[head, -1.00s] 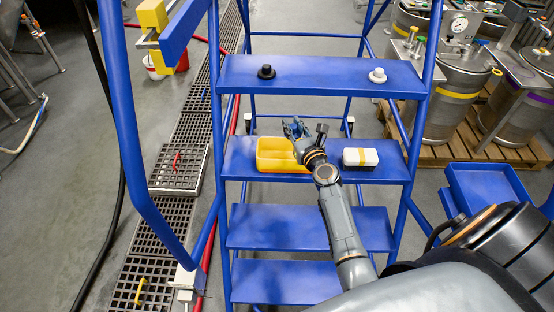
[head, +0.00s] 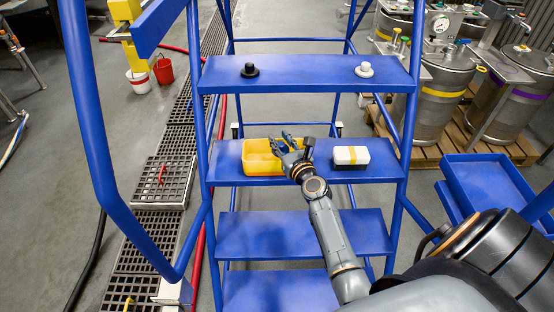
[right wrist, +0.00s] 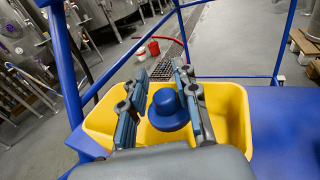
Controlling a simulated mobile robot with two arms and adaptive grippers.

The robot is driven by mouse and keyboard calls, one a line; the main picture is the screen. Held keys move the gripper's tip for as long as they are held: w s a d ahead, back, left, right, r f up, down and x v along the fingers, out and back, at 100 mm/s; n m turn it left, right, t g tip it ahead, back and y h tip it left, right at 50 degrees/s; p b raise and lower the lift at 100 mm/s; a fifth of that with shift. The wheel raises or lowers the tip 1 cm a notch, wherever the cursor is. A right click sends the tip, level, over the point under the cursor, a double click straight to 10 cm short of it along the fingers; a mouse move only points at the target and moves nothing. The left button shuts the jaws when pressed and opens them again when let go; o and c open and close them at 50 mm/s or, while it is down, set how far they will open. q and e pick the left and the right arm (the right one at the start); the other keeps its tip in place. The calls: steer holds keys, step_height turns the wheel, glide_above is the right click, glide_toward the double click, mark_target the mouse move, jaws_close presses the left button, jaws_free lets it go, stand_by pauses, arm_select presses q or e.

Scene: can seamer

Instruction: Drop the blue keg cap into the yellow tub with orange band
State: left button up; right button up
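The yellow tub (head: 256,158) stands on a blue step, and its wall also shows in the right wrist view (right wrist: 237,110). I cannot make out an orange band on it. The blue keg cap (right wrist: 167,111) shows inside the tub's outline in the right wrist view, between and beyond my right fingers, and appears to lie in the tub. My right gripper (head: 279,143) is over the tub's right part, its fingers spread, with gaps beside the cap in the right wrist view (right wrist: 163,82). The tub's near side is partly hidden by the hand. My left gripper is not in view.
A white tub with a yellow band (head: 351,155) stands right of the yellow tub on the same step (head: 390,172). A black cap (head: 250,70) and a white cap (head: 364,69) sit on the step above. Blue rails (head: 90,130) flank the steps.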

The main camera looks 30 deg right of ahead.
steer(key=shift+o, duration=1.1)
steer(key=s+a, duration=0.2)
steer(key=s, duration=1)
steer(key=shift+r, duration=0.35)
steer(key=shift+w+f, duration=0.1)
steer(key=shift+f, duration=0.05)
